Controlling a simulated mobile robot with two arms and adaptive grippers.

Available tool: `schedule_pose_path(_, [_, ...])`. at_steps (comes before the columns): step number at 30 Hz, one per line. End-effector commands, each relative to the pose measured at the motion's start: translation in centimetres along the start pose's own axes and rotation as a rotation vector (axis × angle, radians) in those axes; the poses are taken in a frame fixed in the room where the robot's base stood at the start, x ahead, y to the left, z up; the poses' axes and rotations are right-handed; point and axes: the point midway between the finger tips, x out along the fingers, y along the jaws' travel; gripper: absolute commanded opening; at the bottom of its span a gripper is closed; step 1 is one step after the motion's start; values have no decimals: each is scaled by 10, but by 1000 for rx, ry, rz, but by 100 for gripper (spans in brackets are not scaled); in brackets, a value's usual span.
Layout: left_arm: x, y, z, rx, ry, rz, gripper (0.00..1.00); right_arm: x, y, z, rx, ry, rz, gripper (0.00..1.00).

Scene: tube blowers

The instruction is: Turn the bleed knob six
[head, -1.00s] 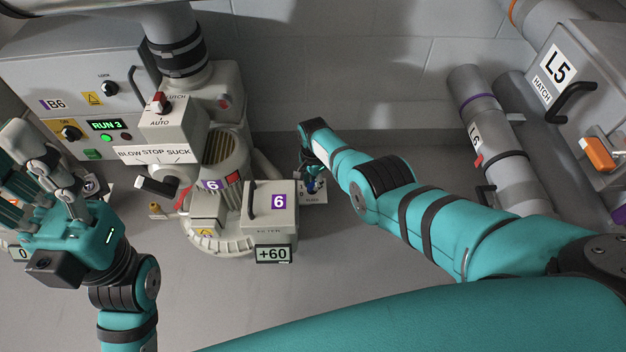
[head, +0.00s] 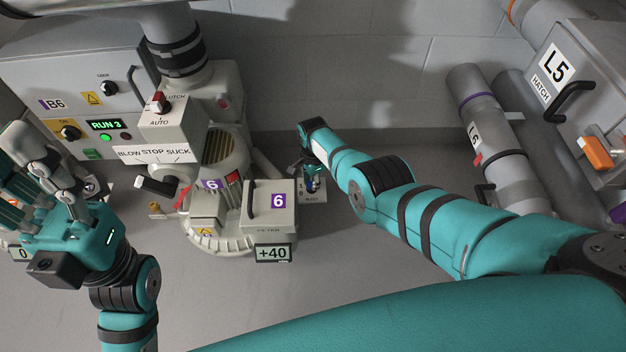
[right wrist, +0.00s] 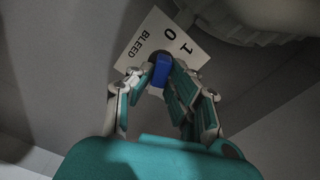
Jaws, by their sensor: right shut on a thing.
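The blue bleed knob (right wrist: 161,71) sits on a white plate (right wrist: 142,38) marked BLEED with 0 and 1, in the right wrist view. My right gripper (right wrist: 156,82) is shut on the knob, with fingers on both sides of it. In the head view the right gripper (head: 312,176) reaches down to this plate beside the filter box marked 6 (head: 284,222). The display (head: 273,253) below the box reads +40. My left gripper (head: 38,175) is raised at the left, its fingers apart and empty.
The blower unit six (head: 225,160) stands left of my right gripper. The grey cabinet B6 (head: 60,90) shows RUN 3. Pipe L6 (head: 475,120) and hatch box L5 (head: 590,90) stand at the right. Floor in front is clear.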

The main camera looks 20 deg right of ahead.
Motion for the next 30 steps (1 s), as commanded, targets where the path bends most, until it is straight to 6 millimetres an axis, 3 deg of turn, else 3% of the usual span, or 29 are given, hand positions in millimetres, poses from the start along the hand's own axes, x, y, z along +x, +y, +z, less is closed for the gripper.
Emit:
schedule_pose_path(1, [0, 0, 0, 0, 0, 0, 40, 0, 0, -1, -1, 2, -1, 0])
schedule_pose_path(2, [0, 0, 0, 0, 0, 0, 40, 0, 0, -1, -1, 2, -1, 20])
schedule_pose_path(6, [0, 0, 0, 0, 0, 0, 40, 0, 0, -1, -1, 2, -1, 38])
schedule_pose_path(19, [-1, 0, 0, 0, -2, 0, 40, -4, -1, 0, -2, 0, -2, 38])
schedule_pose_path(30, [0, 0, 0, 0, -1, 0, 40, -41, -2, 0, 0, 0, -5, 38])
